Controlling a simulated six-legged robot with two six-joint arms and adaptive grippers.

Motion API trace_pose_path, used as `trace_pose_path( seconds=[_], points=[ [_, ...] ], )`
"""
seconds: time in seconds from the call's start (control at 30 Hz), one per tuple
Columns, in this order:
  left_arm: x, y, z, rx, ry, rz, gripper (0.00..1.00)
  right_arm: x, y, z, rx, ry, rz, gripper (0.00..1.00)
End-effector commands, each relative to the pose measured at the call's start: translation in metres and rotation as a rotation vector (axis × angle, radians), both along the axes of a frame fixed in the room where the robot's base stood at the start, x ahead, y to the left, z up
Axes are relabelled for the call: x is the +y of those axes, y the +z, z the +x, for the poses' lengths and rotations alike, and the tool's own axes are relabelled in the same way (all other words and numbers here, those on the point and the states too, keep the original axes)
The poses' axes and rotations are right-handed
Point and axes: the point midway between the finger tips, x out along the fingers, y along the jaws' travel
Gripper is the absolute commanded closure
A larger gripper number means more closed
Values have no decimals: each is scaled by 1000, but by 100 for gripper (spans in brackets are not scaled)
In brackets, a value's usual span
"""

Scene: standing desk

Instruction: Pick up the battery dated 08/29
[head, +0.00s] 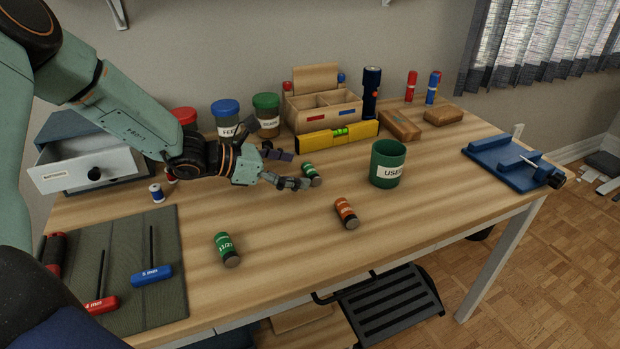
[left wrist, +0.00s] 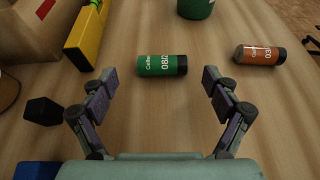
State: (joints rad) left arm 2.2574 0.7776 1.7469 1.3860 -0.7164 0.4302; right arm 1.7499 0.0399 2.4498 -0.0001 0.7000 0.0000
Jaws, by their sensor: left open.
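A green battery (head: 311,173) lies on its side on the desk near the middle. In the left wrist view the same battery (left wrist: 160,65) shows a label beginning "08/2"; the last digit is hard to read. My left gripper (head: 296,170) is open and empty, low over the desk and just short of this battery. In the left wrist view its fingertips (left wrist: 161,80) are spread wider than the battery, which lies just ahead and between them. A second green battery (head: 226,248) lies nearer the front edge, its date seeming to read 11/21. My right gripper is not in view.
An orange battery (head: 346,213) lies to the right, marked "03" in the wrist view. A green "USED" cup (head: 388,165) stands beyond it. A yellow level (head: 337,135) and a wooden organizer (head: 322,104) are behind. A tool mat (head: 165,290) is at front left.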

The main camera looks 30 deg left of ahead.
Motion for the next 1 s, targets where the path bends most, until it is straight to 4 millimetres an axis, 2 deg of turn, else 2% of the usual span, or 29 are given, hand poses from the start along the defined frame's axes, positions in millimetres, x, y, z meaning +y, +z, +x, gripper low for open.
trace_pose_path(
  seconds=[0.03, 0.23, 0.53, 1.0],
  points=[
    [-6, -7, 4, 1, -4, 2, 12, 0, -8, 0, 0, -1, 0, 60],
    [-18, -11, 14, 0, -1, 0, 12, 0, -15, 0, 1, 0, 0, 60],
    [-18, -10, 16, -1, 0, -2, 13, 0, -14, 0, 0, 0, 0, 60],
    [-14, -10, 16, -1, 1, -2, 53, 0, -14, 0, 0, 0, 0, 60]
  ],
)
